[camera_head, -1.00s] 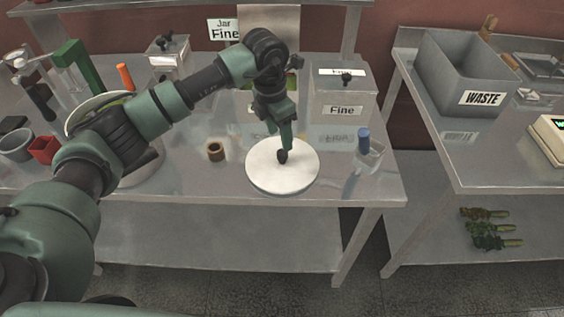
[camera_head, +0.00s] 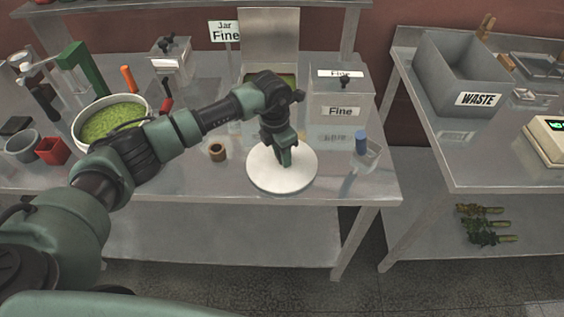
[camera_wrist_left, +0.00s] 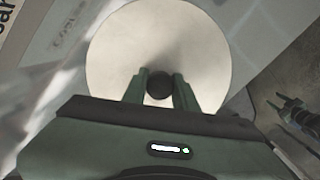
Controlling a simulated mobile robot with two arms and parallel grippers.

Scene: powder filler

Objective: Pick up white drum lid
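The white drum lid (camera_head: 262,176) is a round flat disc near the front edge of the steel table. My left gripper (camera_head: 284,158) points down over its middle. In the left wrist view the lid (camera_wrist_left: 158,35) fills the centre, and its dark round knob (camera_wrist_left: 159,87) sits between the two fingers of my left gripper (camera_wrist_left: 161,90). The fingers are very close to the knob on both sides. I cannot tell whether they press on it. In the head view the knob is hidden behind the gripper. My right gripper is not in view.
An open drum (camera_head: 112,121) of green material stands at left, partly behind my arm. A small brown ring (camera_head: 217,152) lies left of the lid, and a blue-capped container (camera_head: 363,150) stands right. "Fine" boxes (camera_head: 341,110) are behind. A grey waste bin (camera_head: 465,75) is on the right table.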

